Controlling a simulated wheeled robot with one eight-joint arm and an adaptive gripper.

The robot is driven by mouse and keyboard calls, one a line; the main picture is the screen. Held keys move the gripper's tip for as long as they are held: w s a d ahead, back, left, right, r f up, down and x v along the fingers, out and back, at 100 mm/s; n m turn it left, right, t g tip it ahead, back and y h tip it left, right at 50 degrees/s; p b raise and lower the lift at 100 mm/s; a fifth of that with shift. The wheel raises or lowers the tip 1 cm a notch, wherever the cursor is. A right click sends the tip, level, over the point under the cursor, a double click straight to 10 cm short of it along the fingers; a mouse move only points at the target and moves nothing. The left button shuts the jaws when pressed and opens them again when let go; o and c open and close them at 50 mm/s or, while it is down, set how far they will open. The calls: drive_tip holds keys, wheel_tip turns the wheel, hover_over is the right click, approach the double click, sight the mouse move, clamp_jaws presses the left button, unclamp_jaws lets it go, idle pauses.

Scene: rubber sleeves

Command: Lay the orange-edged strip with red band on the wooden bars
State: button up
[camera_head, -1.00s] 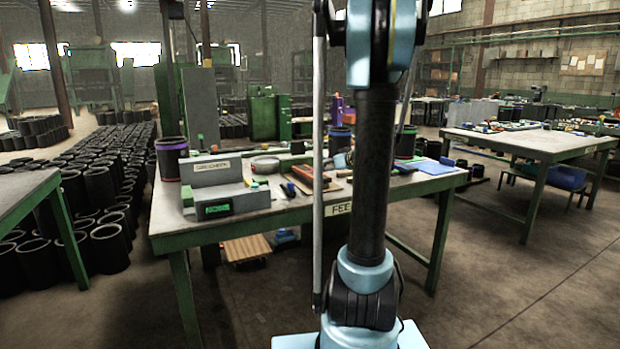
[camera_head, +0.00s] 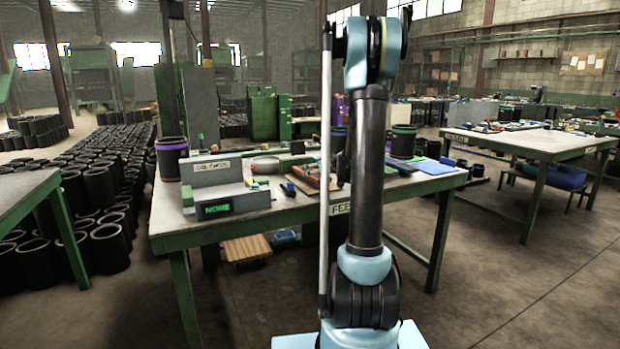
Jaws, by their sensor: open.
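My arm rises in the middle of the view in front of a green-legged work table (camera_head: 290,215). Its end and my gripper cannot be made out. I cannot pick out the orange-edged strip with red band. Small red, brown and dark items (camera_head: 308,184) lie on the table just left of my arm, too small to tell apart and partly hidden by it. Slatted wood (camera_head: 247,249) lies low beneath the table; I cannot tell whether these are the wooden bars.
A grey box with a green-lit display (camera_head: 232,205) stands at the table's left front. A dark purple-rimmed cylinder (camera_head: 171,158) stands behind it. A blue sheet (camera_head: 432,167) lies at the right. Black sleeves (camera_head: 100,190) crowd the left floor. Another table (camera_head: 540,143) stands right.

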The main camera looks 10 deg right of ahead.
drive_tip(key=shift+d+f+x, duration=0.1)
drive_tip(key=shift+d+x, duration=0.05)
drive_tip(key=shift+x, duration=0.7)
drive_tip(key=shift+d+f+x, duration=0.1)
drive_tip(key=shift+x, duration=0.8)
drive_tip(key=shift+d+f+x, duration=0.1)
drive_tip(key=shift+d+x, duration=0.05)
drive_tip(key=shift+x, duration=0.7)
drive_tip(key=c, duration=1.3)
drive_tip(key=shift+o, duration=0.2)
